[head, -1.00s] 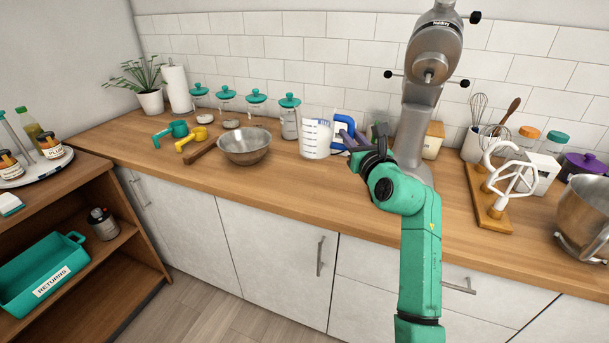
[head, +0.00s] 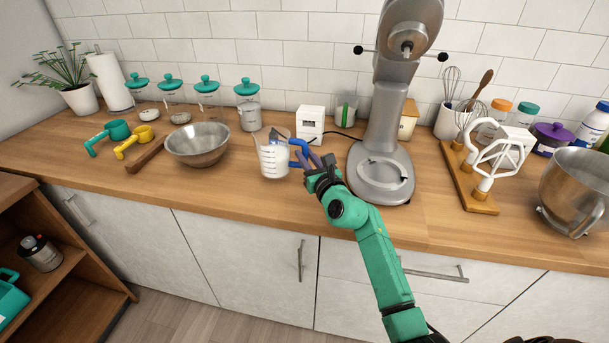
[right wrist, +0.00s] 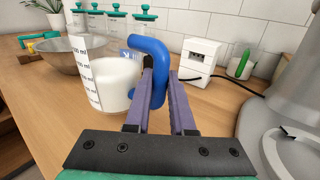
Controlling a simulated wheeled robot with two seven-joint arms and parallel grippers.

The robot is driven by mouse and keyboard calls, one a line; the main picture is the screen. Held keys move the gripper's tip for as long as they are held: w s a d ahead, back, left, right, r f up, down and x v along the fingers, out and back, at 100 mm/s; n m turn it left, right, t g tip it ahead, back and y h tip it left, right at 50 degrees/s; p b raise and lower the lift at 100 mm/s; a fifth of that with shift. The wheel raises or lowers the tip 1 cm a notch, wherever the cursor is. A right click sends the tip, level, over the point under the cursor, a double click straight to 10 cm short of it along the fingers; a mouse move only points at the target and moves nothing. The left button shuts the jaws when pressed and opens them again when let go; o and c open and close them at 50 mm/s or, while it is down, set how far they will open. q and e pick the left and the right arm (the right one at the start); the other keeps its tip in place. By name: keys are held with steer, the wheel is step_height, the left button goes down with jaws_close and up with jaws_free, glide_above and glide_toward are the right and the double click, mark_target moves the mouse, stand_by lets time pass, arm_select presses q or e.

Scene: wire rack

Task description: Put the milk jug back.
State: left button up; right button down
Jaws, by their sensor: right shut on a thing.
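My right gripper (head: 308,162) is shut on the blue handle from the right side. In the right wrist view the purple fingers (right wrist: 163,90) close around the handle (right wrist: 150,55), with the milk jug (right wrist: 112,85) just left of them. My left gripper is not in view.
The wooden counter (head: 240,195) is clear in front of the jug. The steel bowl (head: 197,145) is left, the grey stand mixer (head: 382,165) right. A white box (head: 310,125) and a green-marked glass (head: 346,110) stand behind. Teal-lidded jars (head: 248,105) line the wall.

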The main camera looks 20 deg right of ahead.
steer(key=f+b, duration=0.1)
steer(key=f, duration=0.3)
steer(key=shift+s+f, duration=0.1)
steer(key=shift+s, duration=0.1)
steer(key=shift+f, duration=0.2)
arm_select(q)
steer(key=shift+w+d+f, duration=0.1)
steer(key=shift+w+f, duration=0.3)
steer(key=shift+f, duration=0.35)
arm_select(e)
steer(key=shift+w, duration=0.1)
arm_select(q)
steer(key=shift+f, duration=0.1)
arm_select(e)
steer(key=shift+f+b, duration=0.15)
steer(key=shift+b, duration=0.2)
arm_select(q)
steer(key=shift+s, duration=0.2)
arm_select(e)
steer(key=c, duration=0.8)
jaws_free()
steer(key=shift+o, duration=0.2)
